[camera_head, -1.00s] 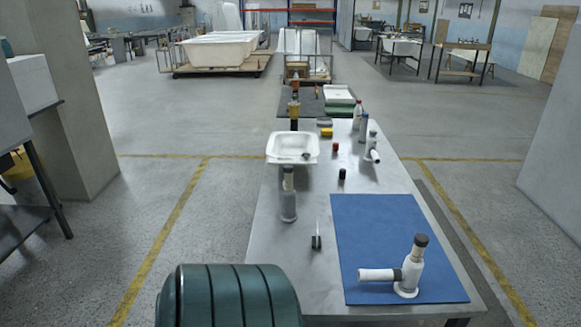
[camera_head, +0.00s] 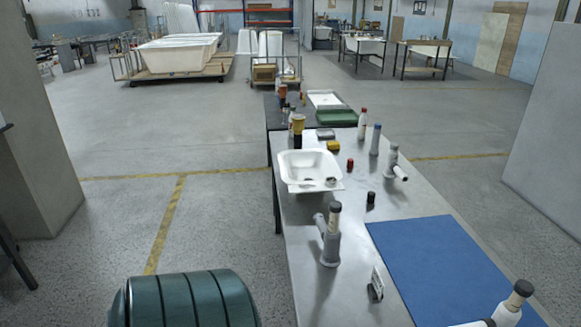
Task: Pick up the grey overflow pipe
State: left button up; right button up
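A grey pipe fitting (camera_head: 331,245) with a dark cap and a short side branch stands upright on the metal table, left of the blue mat. It looks like the grey overflow pipe. A whiter similar pipe (camera_head: 512,305) stands on the mat at the lower right, partly cut off by the frame edge. Another pale one (camera_head: 392,163) with a side branch stands further back on the right. Neither of my grippers is in view.
The metal table (camera_head: 345,295) also carries the blue mat (camera_head: 450,262), a white basin (camera_head: 306,166), a small upright holder (camera_head: 376,284), a black cap (camera_head: 370,198), a red can (camera_head: 350,164) and bottles. Open floor lies left of the table.

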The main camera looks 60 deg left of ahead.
aim_at(329, 258)
jog(key=k+j, duration=0.1)
jog(key=j, duration=0.25)
jog(key=k+j, duration=0.15)
jog(key=j, duration=0.25)
jog(key=k+j, duration=0.1)
jog(key=j, duration=0.25)
jog(key=k+j, duration=0.15)
jog(key=j, duration=0.2)
jog(key=k+j, duration=0.1)
jog(key=j, duration=0.3)
